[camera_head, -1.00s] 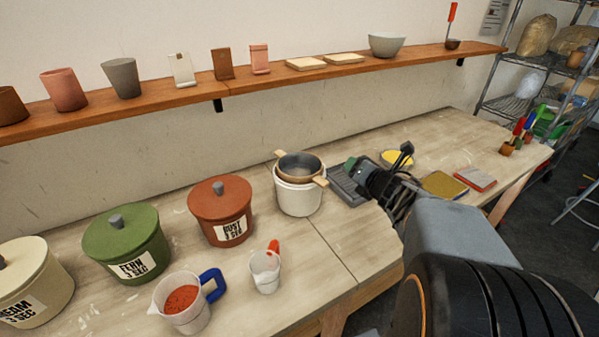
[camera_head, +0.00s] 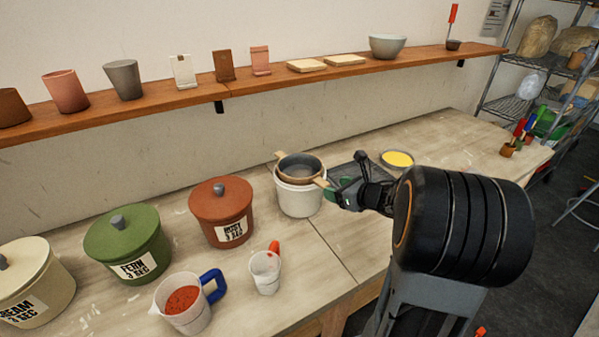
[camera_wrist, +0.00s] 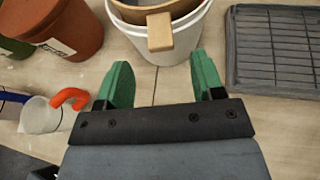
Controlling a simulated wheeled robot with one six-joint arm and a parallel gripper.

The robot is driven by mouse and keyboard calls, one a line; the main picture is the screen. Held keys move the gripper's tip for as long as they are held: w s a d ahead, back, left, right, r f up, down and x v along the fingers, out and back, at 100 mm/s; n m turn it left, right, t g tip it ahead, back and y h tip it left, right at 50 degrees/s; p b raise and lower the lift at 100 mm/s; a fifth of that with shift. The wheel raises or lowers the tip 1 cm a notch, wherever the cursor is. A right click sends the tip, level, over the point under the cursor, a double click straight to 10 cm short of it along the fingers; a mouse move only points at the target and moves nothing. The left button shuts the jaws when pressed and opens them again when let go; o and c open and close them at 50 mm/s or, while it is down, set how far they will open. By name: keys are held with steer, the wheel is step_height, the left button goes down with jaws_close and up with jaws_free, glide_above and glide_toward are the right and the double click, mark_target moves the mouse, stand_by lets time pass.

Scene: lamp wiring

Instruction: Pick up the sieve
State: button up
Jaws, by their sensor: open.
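The sieve (camera_head: 300,167) is a round grey mesh bowl in a wooden ring with two wooden handles. It rests on top of a white bucket (camera_head: 299,200) on the table. In the wrist view, one wooden handle (camera_wrist: 160,32) points toward my gripper (camera_wrist: 162,80). My gripper has green fingers, is open and empty, and its fingertips lie on either side of the handle's line, just short of its end. In the head view, my gripper (camera_head: 338,190) is right of the sieve, close to its right handle.
A dark grey ridged tray (camera_wrist: 280,48) lies right of the bucket. A lidded red-brown pot (camera_head: 221,210) stands left of it. A small white cup with an orange handle (camera_head: 265,272) and a jug of red powder (camera_head: 186,305) stand in front. A shelf (camera_head: 255,78) runs above.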

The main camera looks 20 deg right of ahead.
mark_target(327, 185)
steer(key=shift+p+x, duration=0.8)
steer(key=shift+x, duration=1.9)
steer(key=shift+d, duration=0.1)
steer(key=shift+c, duration=0.2)
steer(key=c, duration=1)
